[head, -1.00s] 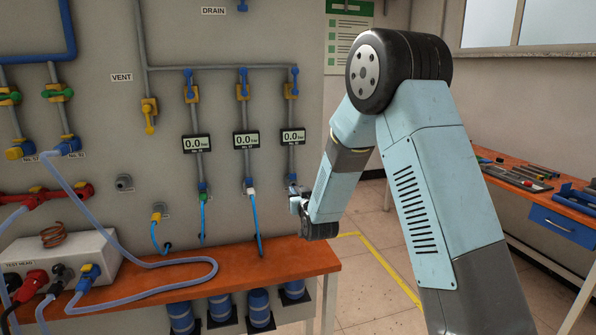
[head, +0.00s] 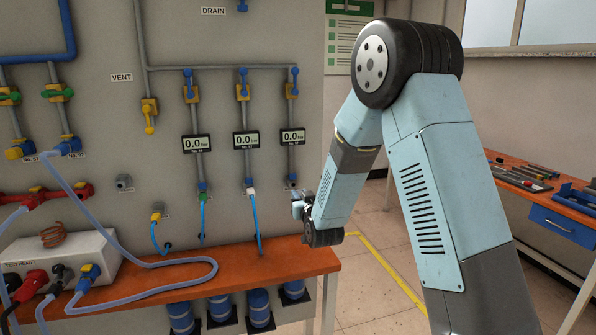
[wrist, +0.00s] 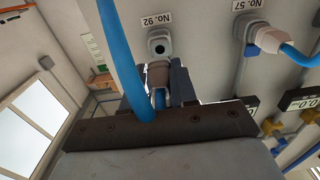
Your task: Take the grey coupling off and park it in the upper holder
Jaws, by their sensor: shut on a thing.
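My gripper (head: 301,208) is in front of the panel's right part, below the third gauge. In the wrist view, my gripper (wrist: 163,82) is shut on the grey coupling (wrist: 158,74), which has a blue hose running from it toward the camera. The coupling appears apart from the port labelled No. 92 (wrist: 160,44), whose round open end shows just beyond it. In the head view this port (head: 292,182) is under the third gauge, and the coupling is too small to make out there. A grey round fitting (head: 124,183) on the panel may be the upper holder; I cannot tell.
A coupling with a blue hose (wrist: 265,38) is on port No. 57. Other blue hoses (head: 254,225) hang over the orange bench (head: 235,268). A test head box (head: 60,265) stands at left. Floor right of the bench is clear.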

